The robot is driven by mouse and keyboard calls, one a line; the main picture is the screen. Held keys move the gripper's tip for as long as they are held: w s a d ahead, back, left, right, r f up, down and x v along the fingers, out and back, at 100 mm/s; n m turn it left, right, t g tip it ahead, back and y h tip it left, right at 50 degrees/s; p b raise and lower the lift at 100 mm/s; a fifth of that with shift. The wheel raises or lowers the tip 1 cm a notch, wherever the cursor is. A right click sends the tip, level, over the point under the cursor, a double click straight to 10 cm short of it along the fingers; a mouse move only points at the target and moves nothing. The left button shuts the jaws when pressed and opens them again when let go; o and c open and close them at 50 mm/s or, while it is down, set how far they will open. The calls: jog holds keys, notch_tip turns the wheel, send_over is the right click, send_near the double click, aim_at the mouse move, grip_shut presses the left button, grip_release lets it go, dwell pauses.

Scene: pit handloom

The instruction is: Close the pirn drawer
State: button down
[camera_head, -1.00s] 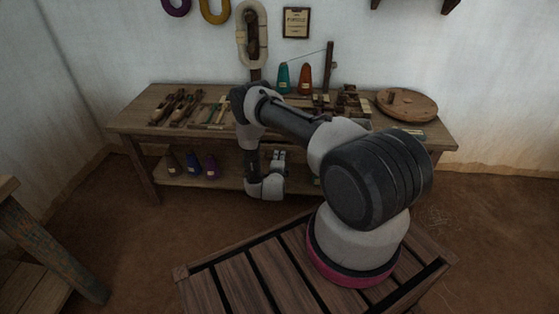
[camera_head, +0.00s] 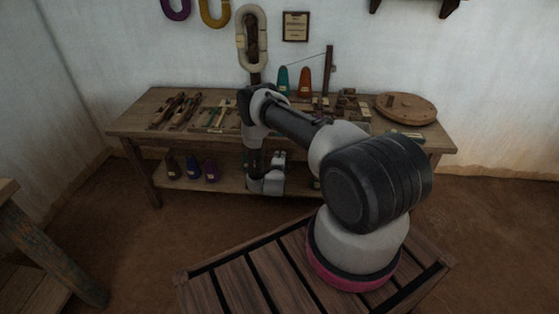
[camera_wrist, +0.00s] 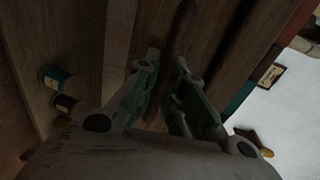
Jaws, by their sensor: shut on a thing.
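The pirn drawer is hard to make out: in the head view my arm covers the middle of the bench front. In the wrist view a brown wooden face (camera_wrist: 222,40) fills the upper middle, probably the drawer or bench front. A dark, narrow bar (camera_wrist: 183,30), likely the drawer's handle, runs down between my fingertips. My gripper (camera_wrist: 167,65) is closed on it, one finger on each side. The exact contact is dim. In the head view my wrist hangs low before the bench and the fingertips cannot be made out. How far the drawer stands out cannot be told.
The wooden bench (camera_head: 132,126) carries shuttles (camera_head: 178,108), two cones (camera_head: 305,82) and a round wooden disc (camera_head: 406,107). Several dark spools (camera_head: 193,168) stand on its lower shelf. Another wooden frame (camera_head: 45,255) is at the left. Floor (camera_head: 130,235) between them is free.

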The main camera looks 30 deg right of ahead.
jog(key=shift+w, duration=0.2)
jog(key=c, duration=1.5)
grip_release()
jog(key=shift+d, duration=0.1)
jog(key=v, duration=1.2)
